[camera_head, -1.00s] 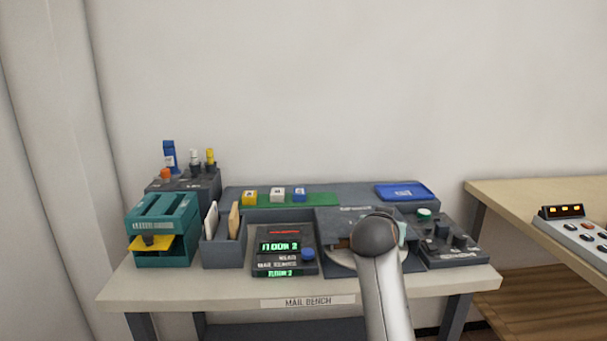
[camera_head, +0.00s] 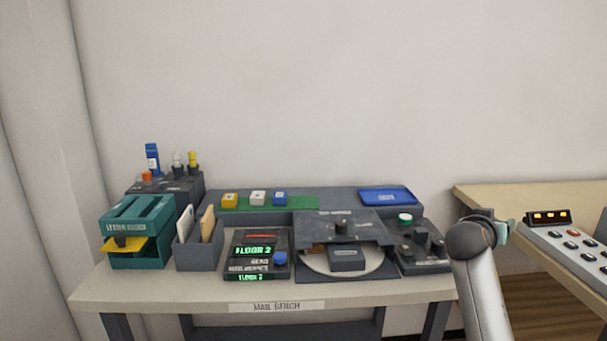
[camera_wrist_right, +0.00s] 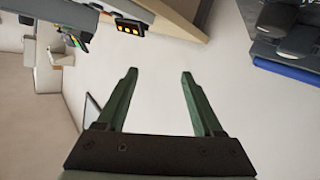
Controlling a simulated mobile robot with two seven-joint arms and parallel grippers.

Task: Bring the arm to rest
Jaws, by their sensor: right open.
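My right arm rises at the lower right of the head view, and its gripper (camera_head: 499,230) is mostly hidden behind the wrist, with a bit of green finger showing. It is in front of the gap between the mail bench (camera_head: 190,291) and the wooden table. In the right wrist view my right gripper (camera_wrist_right: 158,75) is open, its two green fingers apart with nothing between them. My left gripper is in neither view.
The bench holds a teal slotted box (camera_head: 138,228), a divider with envelopes (camera_head: 197,257), a "FLOOR 2" display (camera_head: 257,252), a turntable device (camera_head: 345,230) and a dark knob panel (camera_head: 424,250). A wooden table (camera_head: 520,194) with a button console (camera_head: 572,241) stands at right.

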